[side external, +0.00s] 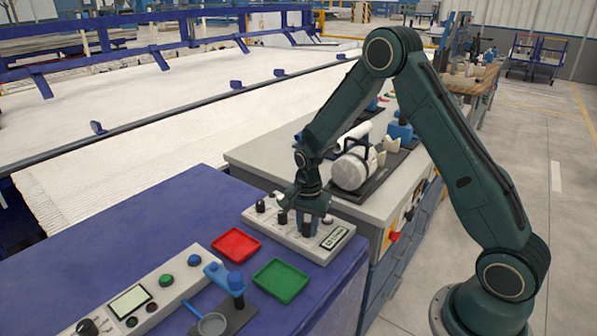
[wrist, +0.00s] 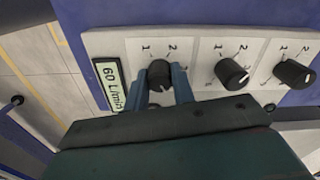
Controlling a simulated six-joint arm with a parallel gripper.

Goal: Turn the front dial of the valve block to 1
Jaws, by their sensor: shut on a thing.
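The valve block (side external: 262,221) is a pale panel on the blue table, with a row of black dials. The front dial (wrist: 159,72) is beside the 60 L/min display (wrist: 110,83). My gripper (wrist: 160,90) is shut on this dial, one blue-grey finger on each side. In the wrist view, labels 1 and 2 show above the dial; a light mark shows near its lower right edge, but its exact setting is hard to read. In the side view my gripper (side external: 306,229) reaches down to the block's display end and hides the dial.
The middle dial (wrist: 231,73) and far dial (wrist: 293,74) stand close beside the held one. A red tray (side external: 236,245), green tray (side external: 281,281) and another control panel (side external: 150,293) lie left and forward. A grey bench (side external: 262,157) with a white cylinder (side external: 350,172) stands behind.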

